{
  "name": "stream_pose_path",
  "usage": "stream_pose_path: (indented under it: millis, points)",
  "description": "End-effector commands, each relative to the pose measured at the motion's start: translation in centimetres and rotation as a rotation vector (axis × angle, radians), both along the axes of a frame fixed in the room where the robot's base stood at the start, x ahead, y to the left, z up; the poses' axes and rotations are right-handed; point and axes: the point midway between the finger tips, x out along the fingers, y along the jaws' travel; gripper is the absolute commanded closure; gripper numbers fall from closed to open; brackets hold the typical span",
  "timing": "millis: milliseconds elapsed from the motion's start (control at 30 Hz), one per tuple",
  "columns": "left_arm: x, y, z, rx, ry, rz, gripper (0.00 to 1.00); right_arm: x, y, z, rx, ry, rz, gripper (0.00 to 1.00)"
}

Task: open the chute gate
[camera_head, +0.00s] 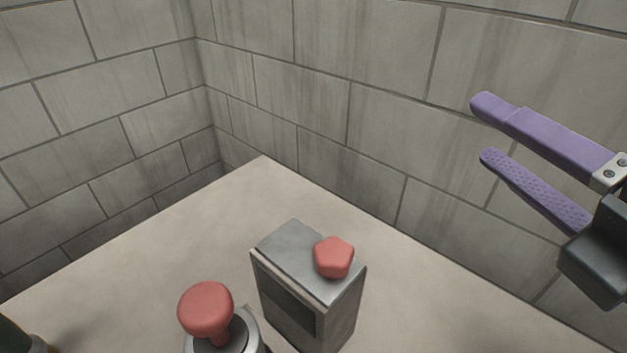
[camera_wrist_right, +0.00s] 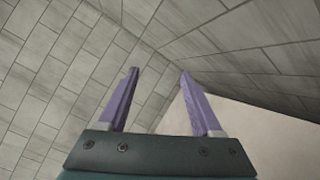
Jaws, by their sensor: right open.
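A grey metal box (camera_head: 288,248) stands on the pale table, with a dark opening in its front side and a red five-sided knob (camera_head: 334,257) on top. Left of it is a round metal piece (camera_head: 240,331) with a red rounded knob (camera_head: 206,309) on a short stem, cut off by the bottom edge. I cannot tell which of these is the chute gate. My right gripper (camera_head: 486,130), with purple fingers, is open and empty, up to the right and apart from both. The right wrist view also shows its open fingers (camera_wrist_right: 159,74). My left gripper is not in view.
The pale tabletop (camera_head: 230,215) is clear behind the box and runs to a corner of grey block walls (camera_head: 320,90). A dark rounded object (camera_head: 14,338), mostly cut off, is at the bottom left.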

Motion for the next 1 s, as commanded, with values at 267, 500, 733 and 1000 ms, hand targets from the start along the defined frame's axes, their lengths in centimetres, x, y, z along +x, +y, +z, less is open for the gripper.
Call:
stream_pose_path:
  millis: [267,500,733,1000]
  points:
    - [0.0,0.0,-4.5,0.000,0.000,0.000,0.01,-5.8,6.1,-5.6,-0.637,-0.603,0.564,0.34]
    - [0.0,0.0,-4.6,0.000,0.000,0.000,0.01,-7.9,7.4,-6.9,-0.741,-0.754,0.700,0.34]
    - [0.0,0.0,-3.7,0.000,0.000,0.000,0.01,-6.3,11.1,-6.6,-0.737,-0.756,0.698,0.34]
    - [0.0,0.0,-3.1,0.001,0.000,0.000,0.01,-4.6,15.1,-6.7,-0.736,-0.752,0.697,0.34]
